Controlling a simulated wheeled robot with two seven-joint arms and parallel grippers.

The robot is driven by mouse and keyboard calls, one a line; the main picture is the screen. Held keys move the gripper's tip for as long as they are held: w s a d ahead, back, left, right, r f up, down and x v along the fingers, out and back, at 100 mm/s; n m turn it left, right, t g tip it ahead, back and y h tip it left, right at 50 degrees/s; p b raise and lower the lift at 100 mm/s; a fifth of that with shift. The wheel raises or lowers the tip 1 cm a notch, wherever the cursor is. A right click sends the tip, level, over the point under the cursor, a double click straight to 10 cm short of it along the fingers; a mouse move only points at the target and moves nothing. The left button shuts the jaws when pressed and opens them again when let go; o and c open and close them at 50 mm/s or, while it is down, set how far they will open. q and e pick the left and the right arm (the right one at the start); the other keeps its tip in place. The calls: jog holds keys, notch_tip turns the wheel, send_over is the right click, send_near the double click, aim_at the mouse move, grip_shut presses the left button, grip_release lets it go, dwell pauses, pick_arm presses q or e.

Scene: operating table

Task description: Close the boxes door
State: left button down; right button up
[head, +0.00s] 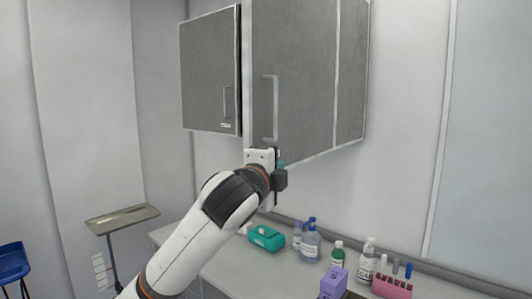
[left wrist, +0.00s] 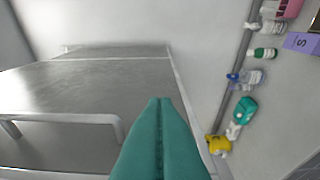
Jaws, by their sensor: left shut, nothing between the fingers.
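A grey wall cabinet door (head: 293,60) with a long vertical handle (head: 270,108) hangs in the upper middle of the head view. A second, smaller-looking grey door (head: 208,70) with its own handle (head: 226,102) is to its left, with a narrow gap between them. How far each door stands open is hard to tell. My left gripper (head: 279,164) is just below the larger door's lower edge, mostly hidden by its wrist. In the left wrist view its teal fingers (left wrist: 160,102) are shut and empty, beside a grey panel (left wrist: 100,80) with a handle (left wrist: 66,119).
Below is a counter (head: 225,273) with a teal box (head: 266,238), several bottles (head: 310,243), a purple box (head: 334,282) and a pink rack (head: 391,287). A tray stand (head: 122,217) and blue chair (head: 12,262) are at left. A yellow item (left wrist: 219,145) shows in the wrist view.

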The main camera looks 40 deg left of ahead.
pick_arm(q)
jog(key=w+a+p, duration=0.1)
jog(key=w+a, duration=0.1)
jog(key=a, duration=0.1)
jog(key=a+p, duration=0.1)
jog(key=shift+w+a+p, duration=0.3)
jog(key=shift+w+a, duration=0.1)
jog(key=shift+d, duration=0.1)
